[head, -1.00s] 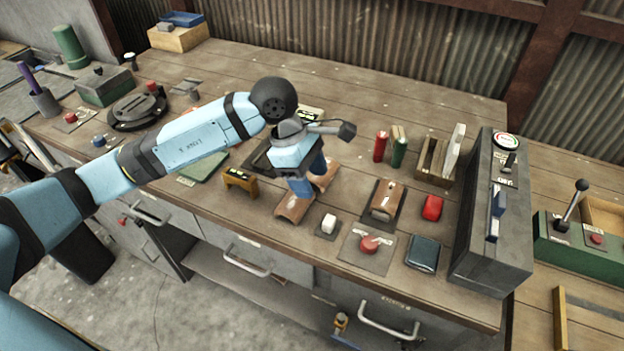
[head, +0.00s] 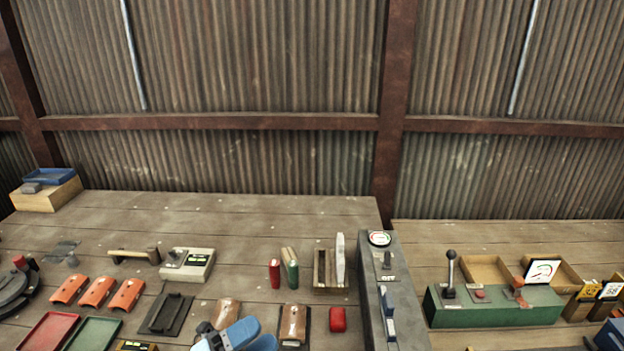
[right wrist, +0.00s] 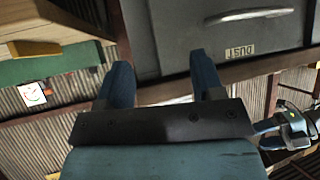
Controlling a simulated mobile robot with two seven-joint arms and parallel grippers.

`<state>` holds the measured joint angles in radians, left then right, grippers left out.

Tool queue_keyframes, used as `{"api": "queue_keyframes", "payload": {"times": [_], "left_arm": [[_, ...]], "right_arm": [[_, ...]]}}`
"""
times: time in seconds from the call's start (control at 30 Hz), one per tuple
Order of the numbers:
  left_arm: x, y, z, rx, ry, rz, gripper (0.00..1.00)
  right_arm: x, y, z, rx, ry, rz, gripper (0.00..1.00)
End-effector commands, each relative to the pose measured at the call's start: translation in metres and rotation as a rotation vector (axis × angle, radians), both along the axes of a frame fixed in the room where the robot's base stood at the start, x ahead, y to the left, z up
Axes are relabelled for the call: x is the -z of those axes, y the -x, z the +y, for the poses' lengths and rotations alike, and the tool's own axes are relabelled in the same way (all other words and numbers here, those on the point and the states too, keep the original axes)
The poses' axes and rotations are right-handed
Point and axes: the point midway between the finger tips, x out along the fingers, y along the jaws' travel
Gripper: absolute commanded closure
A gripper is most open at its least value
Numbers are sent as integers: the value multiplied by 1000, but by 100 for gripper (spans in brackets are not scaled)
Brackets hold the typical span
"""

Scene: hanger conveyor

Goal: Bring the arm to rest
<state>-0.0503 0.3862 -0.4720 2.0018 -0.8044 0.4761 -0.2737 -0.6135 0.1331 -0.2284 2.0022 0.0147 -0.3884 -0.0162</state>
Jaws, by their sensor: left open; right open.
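My left gripper (head: 243,340) shows at the bottom edge of the head view, its two blue fingers apart and nothing seen between them. It is in front of the leather-brown pieces on the bench, and most of its arm is below the frame. My right gripper (right wrist: 162,80) is in the right wrist view, with two dark blue fingers spread wide and empty. A grey drawer front (right wrist: 195,45) marked DUST lies beyond its fingers. I cannot tell whether the fingers touch it.

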Motion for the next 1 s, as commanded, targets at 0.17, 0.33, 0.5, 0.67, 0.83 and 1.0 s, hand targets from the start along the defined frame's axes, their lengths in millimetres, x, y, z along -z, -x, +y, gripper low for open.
{"api": "queue_keyframes", "payload": {"times": [0.17, 0.33, 0.5, 0.67, 0.83, 1.0], "left_arm": [[66, 7, 52, -302, 360, 645, 43], [153, 59, 89, -544, 626, 1192, 43], [203, 113, 103, -678, 774, 1515, 43], [218, 131, 106, -718, 820, 1615, 43], [219, 132, 106, -719, 820, 1619, 43], [219, 132, 105, -719, 819, 1618, 43]], "right_arm": [[-23, 1, -1, -1, 5, 0, 39], [-36, 2, -1, -2, 8, -1, 39], [-40, 3, -2, -3, 10, -3, 39], [-41, 4, -2, -3, 11, -2, 39], [-41, 4, -2, -3, 11, -1, 39], [-42, 3, -2, -3, 11, -3, 39]]}}
